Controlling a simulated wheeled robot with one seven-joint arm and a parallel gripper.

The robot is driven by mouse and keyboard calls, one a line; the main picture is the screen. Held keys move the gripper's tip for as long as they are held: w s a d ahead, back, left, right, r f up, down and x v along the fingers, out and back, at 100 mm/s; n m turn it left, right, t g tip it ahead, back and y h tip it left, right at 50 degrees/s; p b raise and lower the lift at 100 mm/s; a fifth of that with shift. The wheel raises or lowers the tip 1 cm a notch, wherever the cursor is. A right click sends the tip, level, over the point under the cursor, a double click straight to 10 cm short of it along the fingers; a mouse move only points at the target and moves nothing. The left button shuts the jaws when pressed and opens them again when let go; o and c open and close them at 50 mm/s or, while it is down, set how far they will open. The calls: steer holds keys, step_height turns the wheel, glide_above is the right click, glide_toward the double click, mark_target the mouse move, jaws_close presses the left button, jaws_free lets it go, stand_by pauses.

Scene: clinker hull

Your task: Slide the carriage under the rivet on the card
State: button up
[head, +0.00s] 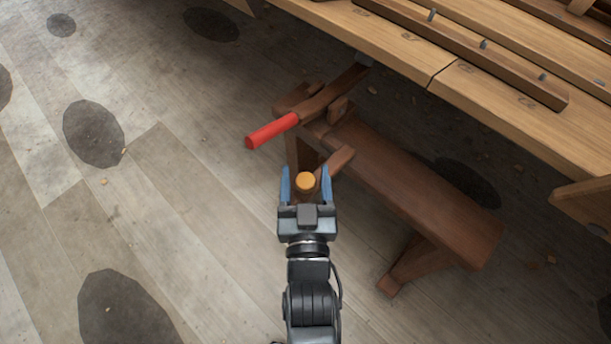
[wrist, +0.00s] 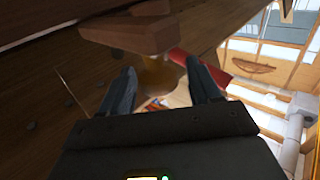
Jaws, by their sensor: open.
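A dark wooden bench (head: 410,190) stands on the floor beside the hull. A wooden block (head: 340,157) at its near end, seemingly the carriage, carries an orange knob (head: 305,181). In the wrist view the block (wrist: 130,33) is above the blurred knob (wrist: 160,76). My gripper (head: 305,173) is open, with its blue fingers on either side of the knob; contact cannot be told. The fingers (wrist: 160,88) also straddle it in the wrist view. Rivets (head: 483,44) show on the hull's dark strip. I cannot make out a card.
A lever with a red handle (head: 271,131) lies across the bench, its far end near the hull planking (head: 380,45). The red handle (wrist: 203,66) is close behind my fingers in the wrist view. The floor to the left is clear, with dark flat patches (head: 93,134).

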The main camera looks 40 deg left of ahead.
steer(key=shift+s, duration=0.1)
steer(key=shift+s+d, duration=0.35)
steer(key=shift+s, duration=0.15)
steer(key=p+v, duration=0.1)
steer(key=v, duration=0.4)
steer(key=shift+s+d+p, duration=0.15)
steer(key=shift+d+p, duration=0.05)
steer(key=shift+p, duration=0.15)
steer(key=shift+s+d, duration=0.35)
steer(key=shift+d, duration=0.05)
